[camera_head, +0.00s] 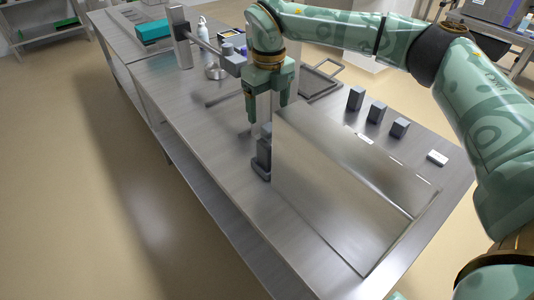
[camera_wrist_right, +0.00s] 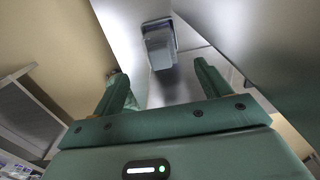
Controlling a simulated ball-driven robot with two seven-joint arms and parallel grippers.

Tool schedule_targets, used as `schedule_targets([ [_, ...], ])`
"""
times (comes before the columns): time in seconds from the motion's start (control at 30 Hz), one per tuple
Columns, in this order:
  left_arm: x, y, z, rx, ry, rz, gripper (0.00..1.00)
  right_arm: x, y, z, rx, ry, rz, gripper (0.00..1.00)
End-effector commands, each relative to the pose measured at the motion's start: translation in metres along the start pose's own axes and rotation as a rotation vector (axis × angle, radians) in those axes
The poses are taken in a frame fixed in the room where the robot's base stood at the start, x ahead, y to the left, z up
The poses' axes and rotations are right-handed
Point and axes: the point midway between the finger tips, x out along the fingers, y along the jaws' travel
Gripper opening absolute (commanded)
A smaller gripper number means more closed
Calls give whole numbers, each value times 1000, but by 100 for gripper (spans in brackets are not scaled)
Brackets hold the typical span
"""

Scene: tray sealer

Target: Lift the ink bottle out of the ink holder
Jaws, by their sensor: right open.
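My right gripper (camera_head: 267,112) is open and empty, pointing down above the left edge of the large steel machine. It also shows in the right wrist view (camera_wrist_right: 160,72), with its two green fingers apart. Below it stands a dark grey upright piece (camera_head: 262,158) on the bench beside the machine. A grey block, probably the same piece, shows beyond the fingertips in the right wrist view (camera_wrist_right: 159,46), apart from them. I cannot tell for sure which thing is the ink bottle or the ink holder. A small purple-blue item (camera_head: 243,50) stands farther back behind my right gripper. My left gripper is not in view.
The steel machine (camera_head: 330,200) fills the bench's front right, with several dark grey blocks (camera_head: 376,113) behind it. A grey post with an arm (camera_head: 180,38), a white bottle (camera_head: 202,28) and a teal box (camera_head: 152,31) stand farther back. The bench's left strip (camera_head: 200,125) is mostly clear.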

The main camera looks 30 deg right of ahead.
Motion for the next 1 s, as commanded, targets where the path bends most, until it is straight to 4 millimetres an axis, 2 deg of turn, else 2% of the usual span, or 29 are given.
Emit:
schedule_targets([
  [0.03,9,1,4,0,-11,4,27,22,0,0,0,8,2,76],
  [0.13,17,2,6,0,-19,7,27,43,0,0,0,7,2,76],
  [0.23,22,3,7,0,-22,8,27,57,0,0,0,4,1,76],
  [0.47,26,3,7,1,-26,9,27,70,0,0,1,2,0,76],
  [0.63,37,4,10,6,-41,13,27,100,0,0,1,7,2,76],
  [0.7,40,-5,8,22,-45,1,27,112,0,0,0,6,2,76],
  [0.8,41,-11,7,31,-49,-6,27,119,0,0,1,2,1,76],
  [0.97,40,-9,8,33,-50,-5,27,116,0,0,1,-1,0,76],
  [1.0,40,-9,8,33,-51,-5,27,116,0,0,1,-1,0,74],
])
